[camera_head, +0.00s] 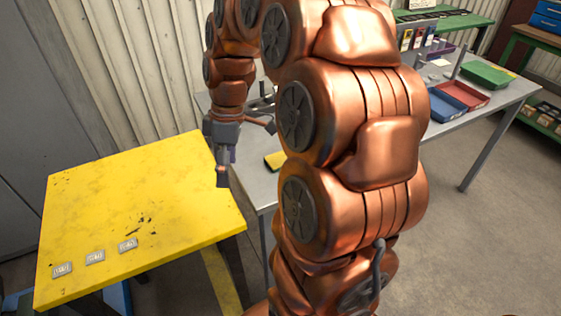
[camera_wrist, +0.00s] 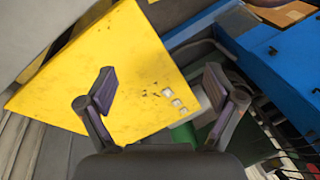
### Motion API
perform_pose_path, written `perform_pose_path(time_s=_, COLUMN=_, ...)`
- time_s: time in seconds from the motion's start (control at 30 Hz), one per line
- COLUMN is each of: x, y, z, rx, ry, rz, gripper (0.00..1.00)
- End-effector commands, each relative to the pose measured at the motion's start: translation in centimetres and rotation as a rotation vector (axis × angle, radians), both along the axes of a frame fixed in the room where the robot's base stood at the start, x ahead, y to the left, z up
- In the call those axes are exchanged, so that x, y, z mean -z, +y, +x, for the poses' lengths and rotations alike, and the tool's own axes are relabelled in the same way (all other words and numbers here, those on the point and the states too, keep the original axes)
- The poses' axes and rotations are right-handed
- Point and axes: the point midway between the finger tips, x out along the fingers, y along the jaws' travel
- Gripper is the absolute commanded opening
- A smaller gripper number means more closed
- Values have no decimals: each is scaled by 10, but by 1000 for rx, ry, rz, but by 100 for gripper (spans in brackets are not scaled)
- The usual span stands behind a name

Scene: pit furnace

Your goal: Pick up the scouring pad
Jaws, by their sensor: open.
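A small yellow pad with a dark edge (camera_head: 274,160), which looks like the scouring pad, lies on the grey table (camera_head: 262,188). My arm partly covers it in the head view, and I cannot make it out in the wrist view. My gripper (camera_head: 246,152) is open and empty. It is above the gap between the yellow table and the grey table, to the left of the pad and apart from it. In the wrist view my gripper (camera_wrist: 160,88) has its fingers spread, with the yellow table beyond them.
The yellow table (camera_head: 140,200) at left carries three small pale plates (camera_head: 95,257). Further along the grey table stand a red bin (camera_head: 463,95), a blue bin (camera_head: 445,105) and a green tray (camera_head: 488,75). A corrugated wall (camera_head: 120,80) is behind.

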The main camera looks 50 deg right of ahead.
Motion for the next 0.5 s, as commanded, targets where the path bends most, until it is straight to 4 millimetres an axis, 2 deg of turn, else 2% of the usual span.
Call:
perform_pose_path(time_s=0.1, x=9, y=-40, z=23, rx=-81, ry=-54, rz=43, gripper=92)
perform_pose_path(time_s=0.23, x=19, y=-86, z=40, rx=-177, ry=-121, rz=83, gripper=92)
perform_pose_path(time_s=0.37, x=32, y=-137, z=49, rx=-266, ry=-194, rz=108, gripper=92)
perform_pose_path(time_s=0.5, x=48, y=-191, z=51, rx=-352, ry=-268, rz=117, gripper=92)
